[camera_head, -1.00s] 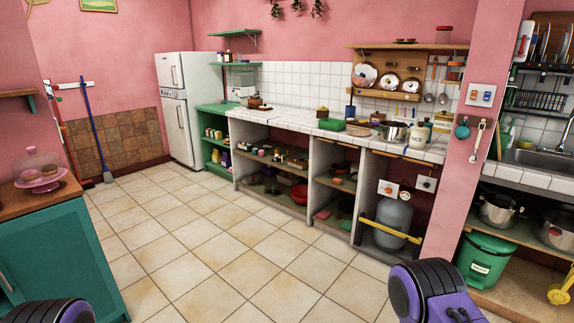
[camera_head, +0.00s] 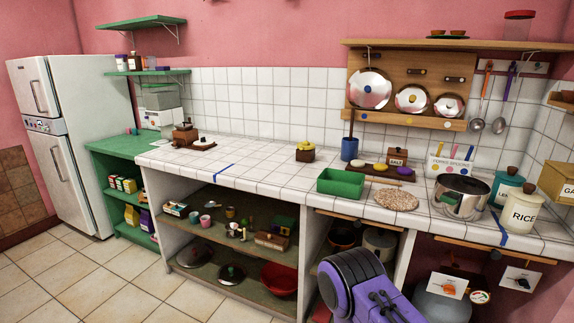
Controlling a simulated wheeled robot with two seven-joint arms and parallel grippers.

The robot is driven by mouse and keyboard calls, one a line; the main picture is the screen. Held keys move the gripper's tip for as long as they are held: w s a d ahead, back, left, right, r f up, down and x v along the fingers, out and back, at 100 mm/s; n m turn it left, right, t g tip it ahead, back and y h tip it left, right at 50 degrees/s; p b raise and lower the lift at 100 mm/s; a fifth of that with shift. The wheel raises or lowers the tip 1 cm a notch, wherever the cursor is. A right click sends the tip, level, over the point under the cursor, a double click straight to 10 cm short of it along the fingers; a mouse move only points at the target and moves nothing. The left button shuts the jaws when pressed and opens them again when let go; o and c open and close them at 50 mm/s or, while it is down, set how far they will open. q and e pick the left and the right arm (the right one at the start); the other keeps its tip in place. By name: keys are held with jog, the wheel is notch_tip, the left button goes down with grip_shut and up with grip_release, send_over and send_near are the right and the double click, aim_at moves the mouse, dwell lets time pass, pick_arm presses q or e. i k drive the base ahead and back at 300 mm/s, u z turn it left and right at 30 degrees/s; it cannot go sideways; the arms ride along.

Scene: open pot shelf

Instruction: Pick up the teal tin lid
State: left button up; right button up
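A teal tin (camera_head: 505,189) with lettering on its front, partly hidden, stands on the tiled counter at the right. Its teal lid (camera_head: 512,172), topped with a brown knob, sits on it. The cream RICE tin stands in front of it and hides part of its body. A purple and black part of one of my arms shows at the bottom, in front of the lower shelves and apart from the tin. Neither gripper shows.
The steel pot (camera_head: 461,196) stands left of the tins and the RICE tin (camera_head: 521,213) in front. A round speckled mat (camera_head: 396,199) and a green tray (camera_head: 341,183) lie further left. The left part of the counter (camera_head: 258,178) is mostly clear. Several lids hang on the wooden rack (camera_head: 437,97).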

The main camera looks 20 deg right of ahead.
aim_at(511, 175)
jog(key=i, duration=1.35)
jog(key=z, duration=2.45)
